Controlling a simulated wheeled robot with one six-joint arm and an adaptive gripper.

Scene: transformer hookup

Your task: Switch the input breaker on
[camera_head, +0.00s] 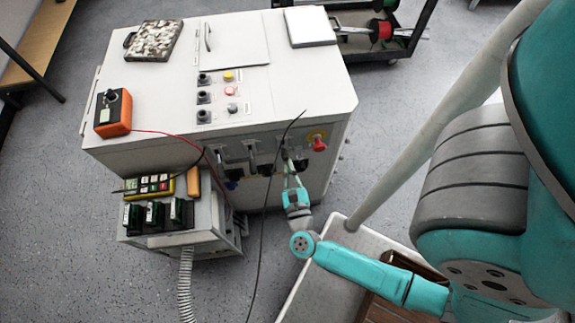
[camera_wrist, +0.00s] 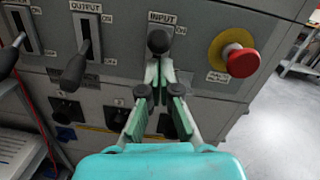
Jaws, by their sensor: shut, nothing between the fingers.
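The input breaker (camera_wrist: 160,40), marked INPUT, is at the top middle of the wrist view. Its dark knob sits close below the label, and its slot is mostly hidden behind the knob and my fingers. My gripper (camera_wrist: 159,68) is shut and empty, its fingertips just below the knob; I cannot tell whether they touch it. The output breaker's handle (camera_wrist: 76,70) hangs lower, to the left. In the head view my gripper (camera_head: 290,172) reaches the front panel of the white cabinet (camera_head: 130,153), where the input handle is hard to make out.
A red emergency button on a yellow ring (camera_wrist: 240,58) sticks out right of the input breaker. Another breaker handle (camera_wrist: 9,58) is at far left. Sockets (camera_wrist: 66,110) lie below. In the head view a thin black cable (camera_head: 263,215) hangs left of my gripper.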

